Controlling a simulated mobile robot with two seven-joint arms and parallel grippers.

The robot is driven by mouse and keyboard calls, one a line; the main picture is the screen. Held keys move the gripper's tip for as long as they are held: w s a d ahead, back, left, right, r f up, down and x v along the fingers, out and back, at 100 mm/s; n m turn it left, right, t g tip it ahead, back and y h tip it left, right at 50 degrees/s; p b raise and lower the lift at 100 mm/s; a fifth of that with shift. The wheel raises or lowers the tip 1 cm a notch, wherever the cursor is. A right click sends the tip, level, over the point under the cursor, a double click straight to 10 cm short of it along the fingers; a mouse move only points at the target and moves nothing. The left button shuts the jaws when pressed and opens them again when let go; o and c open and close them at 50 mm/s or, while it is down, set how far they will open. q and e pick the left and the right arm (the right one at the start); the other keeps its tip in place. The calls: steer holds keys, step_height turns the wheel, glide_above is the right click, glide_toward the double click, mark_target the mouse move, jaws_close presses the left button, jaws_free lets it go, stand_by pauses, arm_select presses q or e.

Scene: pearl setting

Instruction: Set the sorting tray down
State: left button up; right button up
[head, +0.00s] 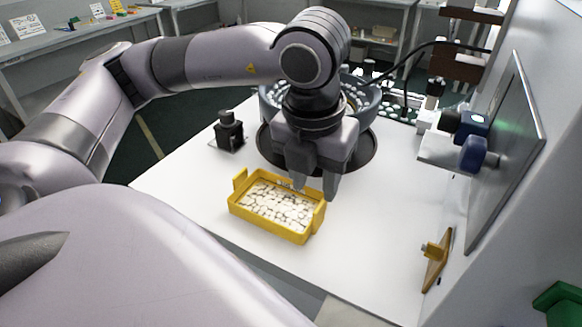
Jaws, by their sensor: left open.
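The yellow sorting tray (272,233) lies flat on the white table and holds many small white pieces. It has a raised tab at its left end and another at its right end. My left gripper (315,192) points down over the tray's back right side, with its fingers apart. The fingers hide part of the tray's back edge, and I cannot tell whether they touch it. My right gripper is not in view.
Behind my left gripper stands a round dark bowl-like machine (271,98) with white dots. A small black device (229,130) stands left of it. A panel with blue-capped parts (474,153) and a brown wedge-shaped piece (436,262) stand at right. The white table (384,225) is clear right of the tray.

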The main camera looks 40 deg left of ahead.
mark_target(319, 205)
arm_select(q)
steer(key=shift+f, duration=0.85)
steer(key=f, duration=0.2)
steer(key=w+f, duration=0.1)
steer(key=f, duration=0.2)
steer(key=shift+w+d+p, duration=0.1)
steer(key=shift+d+p, duration=0.05)
steer(key=shift+p, duration=0.25)
steer(key=shift+r, duration=0.1)
jaws_close()
